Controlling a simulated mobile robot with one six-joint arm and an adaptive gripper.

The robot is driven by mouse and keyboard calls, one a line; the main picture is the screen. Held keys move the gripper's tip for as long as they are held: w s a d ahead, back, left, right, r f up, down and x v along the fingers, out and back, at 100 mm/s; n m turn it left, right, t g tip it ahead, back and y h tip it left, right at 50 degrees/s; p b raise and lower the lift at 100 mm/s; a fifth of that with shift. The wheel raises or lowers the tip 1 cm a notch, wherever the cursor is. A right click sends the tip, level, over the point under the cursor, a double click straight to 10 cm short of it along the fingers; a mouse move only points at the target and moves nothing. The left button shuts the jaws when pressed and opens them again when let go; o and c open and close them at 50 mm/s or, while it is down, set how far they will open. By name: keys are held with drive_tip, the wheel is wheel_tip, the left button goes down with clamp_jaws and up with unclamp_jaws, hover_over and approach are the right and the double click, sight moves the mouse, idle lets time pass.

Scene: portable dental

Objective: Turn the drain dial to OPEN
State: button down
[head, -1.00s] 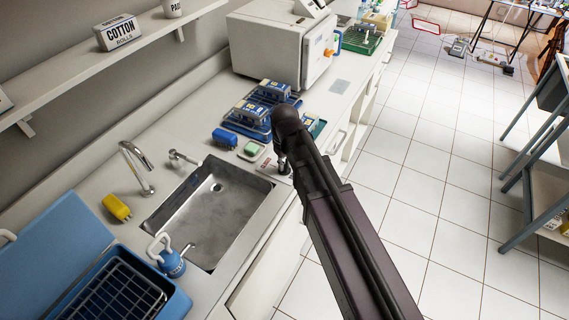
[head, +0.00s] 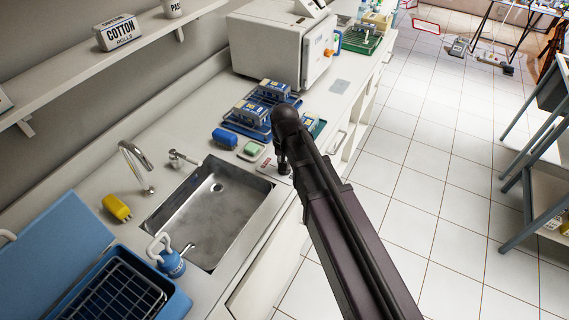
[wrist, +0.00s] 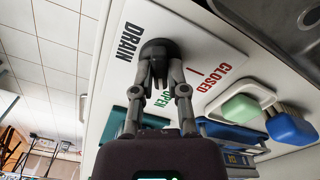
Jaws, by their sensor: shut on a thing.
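The drain dial (wrist: 157,45) is a dark round knob on a white label plate (wrist: 190,32) in the wrist view. The plate reads DRAIN in black, CLOSED in red with a red mark, and OPEN in green, partly hidden behind a finger. My gripper (wrist: 160,66) is shut on the dial, with a fingertip on each side of its grip. Which word the dial points at cannot be told. In the head view my gripper (head: 283,164) is small at the counter's front edge beside the sink, and my arm hides the dial.
The steel sink (head: 212,205) is left of my gripper.

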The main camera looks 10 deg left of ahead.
drive_tip(key=c, duration=0.7)
unclamp_jaws()
drive_tip(key=shift+o, duration=0.2)
drive_tip(key=shift+n, duration=0.5)
drive_tip(key=n, duration=0.4)
drive_tip(key=shift+n, duration=0.4)
drive_tip(key=n, duration=0.6)
wheel_tip(320, 180, up, 14)
drive_tip(key=p, duration=1.4)
drive_tip(key=s+d+m, duration=0.3)
drive_tip(key=d+m, duration=0.3)
drive_tip(key=d, duration=0.7)
drive_tip(key=s+d+f+m+b, duration=0.1)
drive_tip(key=s+d+m, duration=0.2)
drive_tip(key=d+m, duration=0.4)
drive_tip(key=d, duration=0.7)
drive_tip(key=shift+f, duration=0.2)
